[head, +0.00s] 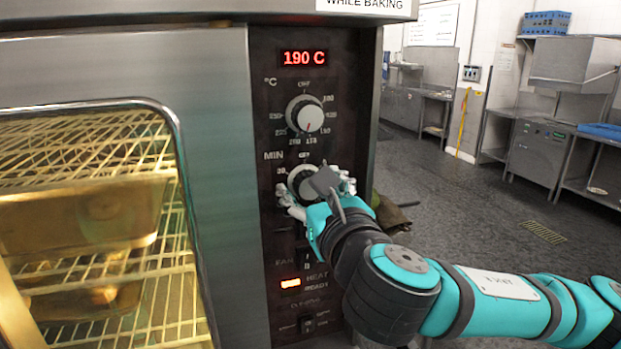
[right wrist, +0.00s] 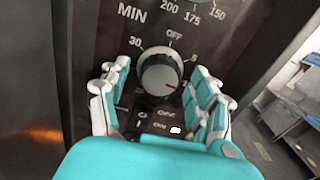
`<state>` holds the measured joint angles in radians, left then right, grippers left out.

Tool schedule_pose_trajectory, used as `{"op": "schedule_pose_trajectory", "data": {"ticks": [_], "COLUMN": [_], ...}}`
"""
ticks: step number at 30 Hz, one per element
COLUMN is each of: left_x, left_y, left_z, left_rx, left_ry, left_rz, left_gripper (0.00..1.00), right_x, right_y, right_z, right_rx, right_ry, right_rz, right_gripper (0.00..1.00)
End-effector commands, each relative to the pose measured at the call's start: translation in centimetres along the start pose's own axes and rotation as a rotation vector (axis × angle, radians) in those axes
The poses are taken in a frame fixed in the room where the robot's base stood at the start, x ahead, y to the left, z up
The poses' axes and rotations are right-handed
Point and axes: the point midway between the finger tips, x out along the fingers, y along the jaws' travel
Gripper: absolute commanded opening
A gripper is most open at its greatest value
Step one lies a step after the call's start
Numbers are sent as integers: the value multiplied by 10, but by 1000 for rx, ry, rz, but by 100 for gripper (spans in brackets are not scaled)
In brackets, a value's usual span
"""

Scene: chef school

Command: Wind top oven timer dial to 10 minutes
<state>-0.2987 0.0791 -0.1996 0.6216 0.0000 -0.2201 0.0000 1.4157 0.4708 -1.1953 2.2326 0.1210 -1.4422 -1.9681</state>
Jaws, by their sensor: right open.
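The timer dial (head: 299,178) is the lower round knob on the black panel, marked MIN. It has a silver rim and a pale face. In the right wrist view the dial (right wrist: 158,76) has OFF above it and 30 at its upper left; a red mark shows at its lower right, by a partly hidden number. My right gripper (head: 316,191) is in front of the dial and partly hides it. In the right wrist view its open fingers (right wrist: 160,82) stand on both sides of the dial, with gaps visible. My left gripper is out of view.
The temperature dial (head: 306,115) sits above, under a red 190 C display (head: 304,58). Switches and a lit orange lamp (head: 291,283) lie below the timer dial. The glass oven door (head: 90,200) is at the left. The floor (head: 480,215) at the right is open.

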Motion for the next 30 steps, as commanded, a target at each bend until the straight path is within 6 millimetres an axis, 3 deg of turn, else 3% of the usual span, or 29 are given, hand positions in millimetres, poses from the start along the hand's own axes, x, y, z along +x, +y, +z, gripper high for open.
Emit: {"op": "schedule_pose_trajectory", "data": {"ticks": [11, 23, 30], "left_x": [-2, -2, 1], "left_y": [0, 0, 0], "left_z": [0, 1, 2], "left_rx": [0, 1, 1], "left_ry": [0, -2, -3], "left_rz": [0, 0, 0], "left_gripper": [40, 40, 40], "right_x": [5, 5, 6], "right_y": [0, 0, 0], "right_z": [-1, 0, 0], "right_rx": [0, 0, 49], "right_ry": [1, 0, 0], "right_rz": [1, 1, 1], "right_gripper": [62, 10, 8]}}
